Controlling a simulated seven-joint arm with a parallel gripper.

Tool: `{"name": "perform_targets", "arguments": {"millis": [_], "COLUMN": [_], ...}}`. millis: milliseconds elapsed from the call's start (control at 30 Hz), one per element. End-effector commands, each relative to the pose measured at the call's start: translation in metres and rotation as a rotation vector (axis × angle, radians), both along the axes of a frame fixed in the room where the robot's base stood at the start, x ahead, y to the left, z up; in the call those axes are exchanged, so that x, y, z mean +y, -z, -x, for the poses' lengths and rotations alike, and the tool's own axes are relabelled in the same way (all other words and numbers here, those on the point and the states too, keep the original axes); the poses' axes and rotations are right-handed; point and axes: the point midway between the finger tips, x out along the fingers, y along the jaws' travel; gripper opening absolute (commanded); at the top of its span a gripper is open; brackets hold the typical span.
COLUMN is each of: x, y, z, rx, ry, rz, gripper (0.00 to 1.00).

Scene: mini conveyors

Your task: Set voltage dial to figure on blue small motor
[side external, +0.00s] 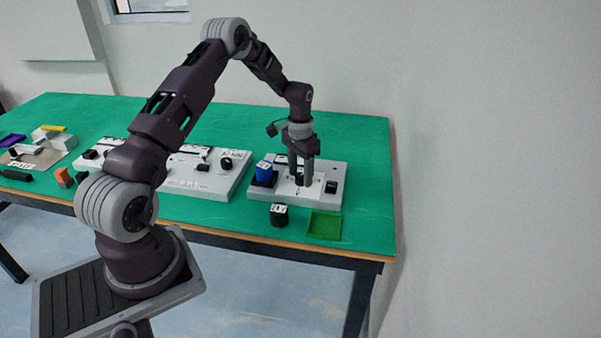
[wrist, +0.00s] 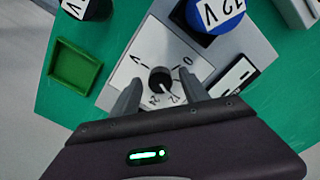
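The voltage dial (wrist: 160,80) is a black knob on a white plate marked V, 0, 12 and 24. A pale mark shows on the knob, but its exact heading is too small to read surely. My gripper (wrist: 160,92) is open, its fingers apart on either side of the dial; I cannot tell if they touch it. In the side view my gripper (side external: 302,183) points down over the grey station and hides the dial. The blue small motor (side external: 264,173) stands in a dark holder on the station's left; its top label reads 12 V in the wrist view (wrist: 207,22).
A black motor with a white label (side external: 279,216) stands in front of the station. A green tray (side external: 324,226) lies beside it near the table edge. A black switch (side external: 331,187) is on the station's right. Another grey station (side external: 208,182) is to the left.

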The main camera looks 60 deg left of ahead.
Motion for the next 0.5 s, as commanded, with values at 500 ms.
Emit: {"name": "perform_targets", "arguments": {"millis": [500], "x": [0.001], "y": [-0.059], "z": [-0.001], "rx": [-0.003], "ry": [-0.001], "rz": [-0.002], "gripper": [0.53]}}
